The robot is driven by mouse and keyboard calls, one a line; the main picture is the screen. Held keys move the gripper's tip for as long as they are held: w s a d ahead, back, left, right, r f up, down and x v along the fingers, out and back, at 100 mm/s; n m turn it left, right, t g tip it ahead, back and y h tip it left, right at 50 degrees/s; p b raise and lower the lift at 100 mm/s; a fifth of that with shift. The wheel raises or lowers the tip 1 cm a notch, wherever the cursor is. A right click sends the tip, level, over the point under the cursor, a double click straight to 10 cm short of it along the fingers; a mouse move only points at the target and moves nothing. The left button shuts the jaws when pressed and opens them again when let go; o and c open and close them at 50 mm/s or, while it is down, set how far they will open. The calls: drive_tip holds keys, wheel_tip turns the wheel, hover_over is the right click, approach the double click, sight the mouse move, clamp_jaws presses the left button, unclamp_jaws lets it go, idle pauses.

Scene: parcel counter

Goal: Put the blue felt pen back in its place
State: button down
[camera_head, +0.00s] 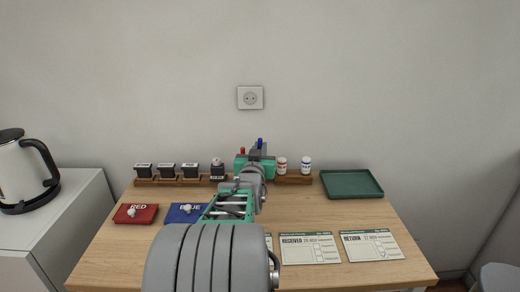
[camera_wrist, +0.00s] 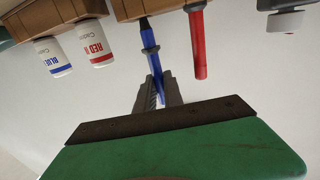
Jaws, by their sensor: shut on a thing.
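The blue felt pen (camera_head: 261,143) stands upright at the back of the counter, above the wooden rack. In the wrist view the blue felt pen (camera_wrist: 150,45) runs between my gripper's fingers, with its dark end at the wooden rack's edge (camera_wrist: 165,8). I cannot tell whether that end is in a hole or just in front of one. My gripper (camera_wrist: 160,93) is shut on the pen; in the head view my gripper (camera_head: 259,155) hides this part of the rack. A red felt pen (camera_wrist: 198,45) stands beside the blue one, apart from my fingers.
Two white ink bottles (camera_head: 282,166) (camera_head: 306,165) stand right of my gripper, several stamps (camera_head: 167,171) left. A red pad (camera_head: 136,213), a blue pad (camera_head: 186,213), cards (camera_head: 310,248) and a green tray (camera_head: 351,184) lie on the wooden counter (camera_head: 110,250). A kettle (camera_head: 24,170) is far left.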

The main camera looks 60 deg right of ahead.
drive_tip(key=shift+f+b, duration=1.3)
drive_tip(key=shift+f, duration=0.15)
drive_tip(key=c, duration=1.6)
unclamp_jaws()
drive_tip(key=shift+c, duration=0.2)
drive_tip(key=v, duration=0.5)
drive_tip(key=shift+a+b, duration=0.1)
drive_tip(key=shift+b, duration=0.3)
drive_tip(key=o, duration=0.5)
